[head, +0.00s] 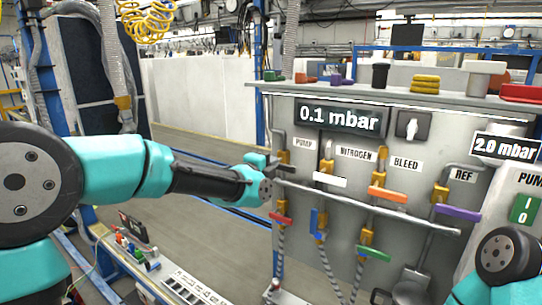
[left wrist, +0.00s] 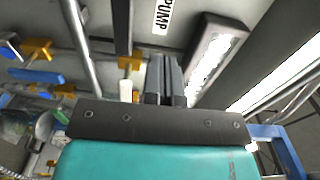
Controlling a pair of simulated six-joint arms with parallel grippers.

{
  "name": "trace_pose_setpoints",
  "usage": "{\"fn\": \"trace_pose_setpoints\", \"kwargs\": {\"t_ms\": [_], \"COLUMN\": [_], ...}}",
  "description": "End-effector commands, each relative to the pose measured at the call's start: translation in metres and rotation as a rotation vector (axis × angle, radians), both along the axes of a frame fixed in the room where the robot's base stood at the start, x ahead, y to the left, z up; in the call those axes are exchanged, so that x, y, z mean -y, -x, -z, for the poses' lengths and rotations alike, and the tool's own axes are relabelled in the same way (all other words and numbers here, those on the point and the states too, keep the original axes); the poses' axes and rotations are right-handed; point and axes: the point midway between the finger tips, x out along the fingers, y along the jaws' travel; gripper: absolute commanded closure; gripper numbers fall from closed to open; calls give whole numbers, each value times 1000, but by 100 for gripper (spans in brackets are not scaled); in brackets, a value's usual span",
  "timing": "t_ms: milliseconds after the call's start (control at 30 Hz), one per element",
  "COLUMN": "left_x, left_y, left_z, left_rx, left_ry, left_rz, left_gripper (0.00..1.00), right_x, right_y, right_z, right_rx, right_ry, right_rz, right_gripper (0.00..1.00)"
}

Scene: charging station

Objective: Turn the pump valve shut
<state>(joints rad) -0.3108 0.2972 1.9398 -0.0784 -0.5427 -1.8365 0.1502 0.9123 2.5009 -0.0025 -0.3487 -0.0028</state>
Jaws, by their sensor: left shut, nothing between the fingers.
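The PUMP label (head: 303,143) is on the grey panel, and its yellow valve body (head: 284,157) sits on the pipe to its left. My left gripper (head: 279,163) is at this valve, its dark fingers overlapping it in the head view. I cannot make out the valve's handle apart from the fingers, nor whether they touch. In the left wrist view the fingers (left wrist: 165,77) are together and empty, pointing toward the panel near the PUMP label (left wrist: 165,18). My right gripper is outside the views; only part of the right arm shows at lower right.
To the right are the valves with white (head: 330,181), orange (head: 388,194) and purple (head: 458,213) handles. A silver pipe (head: 365,205) crosses below them. Red (head: 281,219), blue and green handles sit lower. A 0.1 mbar display (head: 339,117) is above. Open floor lies left of the panel.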

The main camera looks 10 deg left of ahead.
Motion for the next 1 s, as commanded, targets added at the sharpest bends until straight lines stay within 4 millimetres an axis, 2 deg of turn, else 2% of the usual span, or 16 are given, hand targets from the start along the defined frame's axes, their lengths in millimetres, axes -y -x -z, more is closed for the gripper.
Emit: {"fn": "trace_pose_setpoints", "kwargs": {"t_ms": [267,667,767,867,967,1000], "left_x": [-7,-7,-8,-11,-15,-18], "left_y": [18,18,16,14,15,17], "left_z": [0,6,25,63,115,139], "left_rx": [0,-15,-65,-163,-304,-368], "left_ry": [0,7,37,99,190,233], "left_rz": [0,0,-2,-11,-33,-47], "left_gripper": [100,100,100,100,100,100], "right_x": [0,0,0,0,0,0], "right_y": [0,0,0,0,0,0], "right_z": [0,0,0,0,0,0], "right_rx": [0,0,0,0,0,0], "right_ry": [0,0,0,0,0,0], "right_rz": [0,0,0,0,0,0], "right_gripper": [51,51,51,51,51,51]}}
